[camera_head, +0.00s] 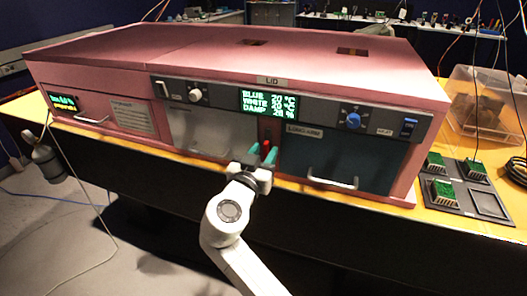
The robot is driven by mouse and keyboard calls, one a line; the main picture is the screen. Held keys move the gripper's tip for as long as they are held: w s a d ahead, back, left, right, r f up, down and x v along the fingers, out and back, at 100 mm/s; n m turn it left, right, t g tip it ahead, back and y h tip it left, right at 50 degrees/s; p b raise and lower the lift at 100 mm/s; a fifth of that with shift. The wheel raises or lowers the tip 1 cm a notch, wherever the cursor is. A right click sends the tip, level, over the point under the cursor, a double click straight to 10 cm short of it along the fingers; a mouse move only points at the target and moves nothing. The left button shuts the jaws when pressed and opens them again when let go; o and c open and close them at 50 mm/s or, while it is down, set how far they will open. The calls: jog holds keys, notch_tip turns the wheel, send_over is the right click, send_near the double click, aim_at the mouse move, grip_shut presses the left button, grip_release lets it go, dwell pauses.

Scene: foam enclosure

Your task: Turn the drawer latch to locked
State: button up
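A pink foam enclosure (200,60) stands on the orange bench top. A small red piece (267,143), possibly the drawer latch, sits on a dark strip between the pale middle panel (205,132) and the dark right front panel (375,160). Which way it is turned is too small to tell. My gripper (262,154) is in front of this strip, its two teal fingertips apart, one on each side just below the red piece. I cannot tell whether they touch it. The right panel has a white bar handle (333,183), and the left front has another handle (92,120).
A tray with green-topped modules (445,190) and a clear bin (490,105) stand right. The floor in front looks open.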

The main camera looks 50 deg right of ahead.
jog(key=shift+d, duration=0.15)
jog(key=shift+c, duration=0.2)
grip_shut()
